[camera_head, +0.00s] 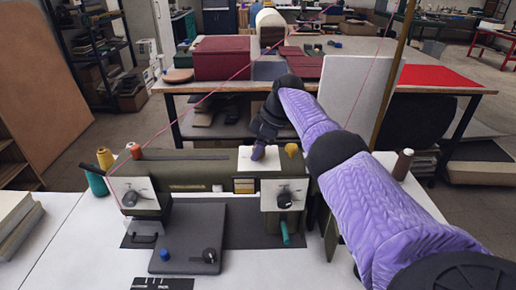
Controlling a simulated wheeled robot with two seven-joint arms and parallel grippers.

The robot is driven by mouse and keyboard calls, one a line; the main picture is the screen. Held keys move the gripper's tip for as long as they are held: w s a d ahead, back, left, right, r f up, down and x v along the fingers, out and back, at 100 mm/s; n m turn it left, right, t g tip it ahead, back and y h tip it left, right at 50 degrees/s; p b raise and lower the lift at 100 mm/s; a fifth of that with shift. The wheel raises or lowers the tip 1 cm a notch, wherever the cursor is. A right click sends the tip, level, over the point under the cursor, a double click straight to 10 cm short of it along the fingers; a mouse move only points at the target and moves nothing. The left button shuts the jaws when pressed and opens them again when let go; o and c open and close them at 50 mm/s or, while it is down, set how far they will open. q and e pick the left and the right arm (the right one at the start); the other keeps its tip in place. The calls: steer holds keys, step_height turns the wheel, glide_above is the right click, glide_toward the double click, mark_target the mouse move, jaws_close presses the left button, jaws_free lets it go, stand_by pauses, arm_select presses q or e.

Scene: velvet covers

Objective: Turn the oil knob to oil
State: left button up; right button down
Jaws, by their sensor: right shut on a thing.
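A dark green machine (190,174) stands on the white table. My right arm reaches in from the right, and my right gripper (261,143) points down at the machine's top. It is shut on a small dark purple knob (257,153) on a white plate (244,164). The gripper partly hides the knob, and any oil label there is too small to read. Other black knobs sit on the left white panel (120,187), the right white panel (296,187) and the dark base plate (185,232). My left gripper is not in view.
A yellow knob (292,149) stands just right of the white plate. Thread spools (105,158) stand at the machine's left, and a brown spool (403,164) at the right. A thin red thread runs up across the view.

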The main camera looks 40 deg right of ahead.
mark_target(273, 159)
steer(key=shift+c, duration=1.2)
jaws_free()
steer(key=p+v, duration=0.2)
steer(key=v, duration=0.8)
steer(key=shift+f, duration=0.15)
